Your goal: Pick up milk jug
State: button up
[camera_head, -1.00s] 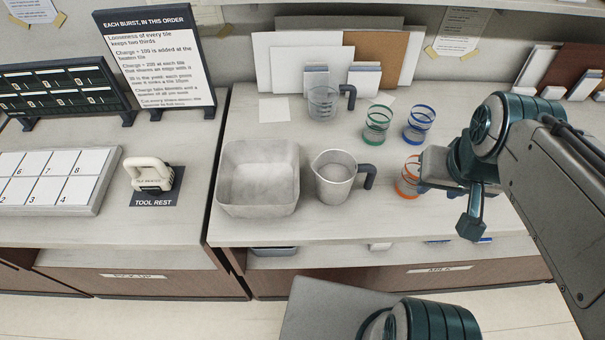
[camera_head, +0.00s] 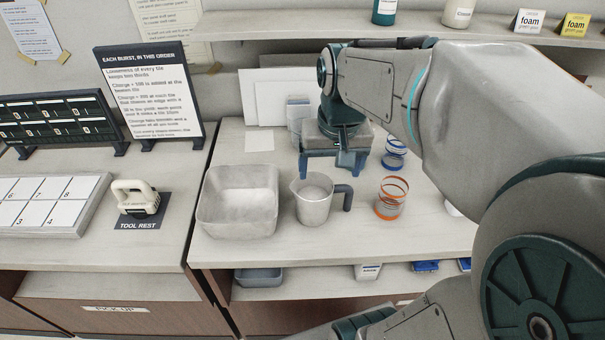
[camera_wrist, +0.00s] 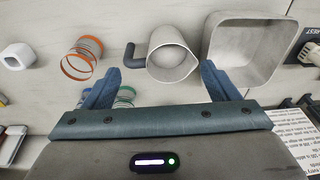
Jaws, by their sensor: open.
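The milk jug (camera_head: 313,206), a pale grey jug with a spout and a dark handle, stands upright on the counter, its handle to the right. In the wrist view the jug (camera_wrist: 173,58) lies beyond the fingertips, roughly between their directions, with its handle to the left. My gripper (camera_head: 332,170) is open and empty, pointing down above and behind the jug in the head view. In the wrist view its two blue fingers (camera_wrist: 160,72) are spread wide. I see no contact between the fingers and the jug.
A square grey tub (camera_head: 236,228) stands just left of the jug. An orange-banded cup (camera_head: 391,200) stands to its right, a blue-banded cup (camera_head: 394,160) farther back. A green-banded cup (camera_wrist: 125,96) shows near one finger. My gripper partly hides a clear jug. A shelf (camera_head: 290,28) runs above.

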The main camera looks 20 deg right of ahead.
aim_at(345, 187)
jog(key=w+d+f+m+g+b, duration=0.2)
jog(key=w+d+f+m, duration=0.1)
jog(key=w+d, duration=0.3)
notch_tip(345, 187, down, 9)
jog(key=shift+d, duration=0.1)
jog(key=shift+w+d+f+p, duration=0.15)
jog(key=shift+f+p, duration=0.2)
jog(key=shift+f, duration=1.95)
jog(key=c, duration=1.5)
jog(key=shift+r, duration=0.45)
jog(key=r, duration=0.3)
jog(key=shift+s+d+r+b, duration=0.15)
jog(key=shift+s+r+b, duration=0.15)
jog(key=shift+s+r, duration=0.1)
jog(key=s+d+r, duration=0.1)
jog(key=s+r, duration=0.2)
jog(key=s, duration=0.2)
jog(key=s+d+r+b, duration=0.1)
jog(key=s+d+r, duration=0.1)
jog(key=s, duration=0.3)
jog(key=shift+s+d+r+n, duration=0.15)
jog(key=shift+d+r+n, duration=0.15)
jog(key=shift+r, duration=0.35)
